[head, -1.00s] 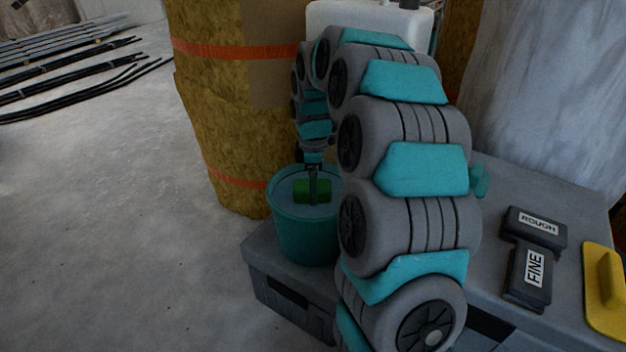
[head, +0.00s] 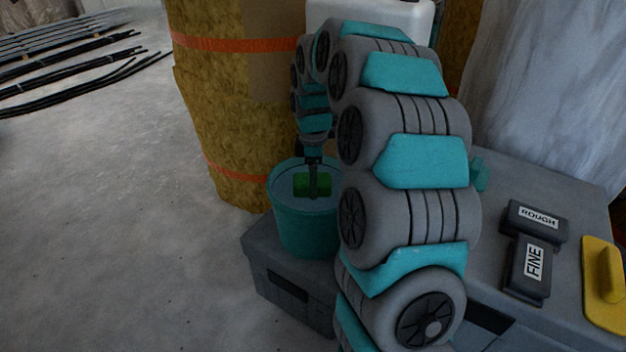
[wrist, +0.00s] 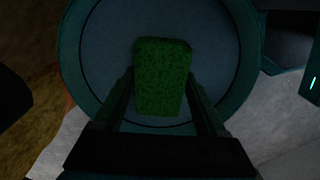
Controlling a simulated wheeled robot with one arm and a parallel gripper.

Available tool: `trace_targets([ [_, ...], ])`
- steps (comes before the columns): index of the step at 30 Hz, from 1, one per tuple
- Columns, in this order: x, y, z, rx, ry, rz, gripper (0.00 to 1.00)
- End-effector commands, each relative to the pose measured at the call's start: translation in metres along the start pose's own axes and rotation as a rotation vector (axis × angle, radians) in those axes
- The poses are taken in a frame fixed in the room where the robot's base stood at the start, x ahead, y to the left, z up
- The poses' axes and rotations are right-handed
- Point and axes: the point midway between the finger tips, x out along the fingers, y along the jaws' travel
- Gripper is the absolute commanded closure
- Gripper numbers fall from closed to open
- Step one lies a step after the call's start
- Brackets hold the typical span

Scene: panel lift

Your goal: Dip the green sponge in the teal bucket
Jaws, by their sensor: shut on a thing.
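The teal bucket (head: 303,226) stands upright on the left end of a grey case. Its round rim also shows in the wrist view (wrist: 247,62), with a grey-blue surface inside. The green sponge (head: 300,184) is within the bucket's mouth in the head view. In the wrist view the sponge (wrist: 162,78) lies between my two fingers. My gripper (head: 314,190) points down into the bucket, shut on the sponge. It also shows in the wrist view (wrist: 160,98). I cannot tell how far the sponge is in contact with the surface inside the bucket.
The grey case (head: 262,248) also carries blocks marked ROUGH (head: 537,217) and FINE (head: 531,266) and a yellow float (head: 603,285) at the right. Insulation rolls (head: 222,120) stand behind the bucket. Open floor (head: 110,220) lies to the left.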

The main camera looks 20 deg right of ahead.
Motion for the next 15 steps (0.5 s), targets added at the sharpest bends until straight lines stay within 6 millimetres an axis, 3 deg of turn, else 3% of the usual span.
trace_targets([
  [15, -0.042, 0.001, 0.0, 0.0, 0.001, 0.005, 0.7],
])
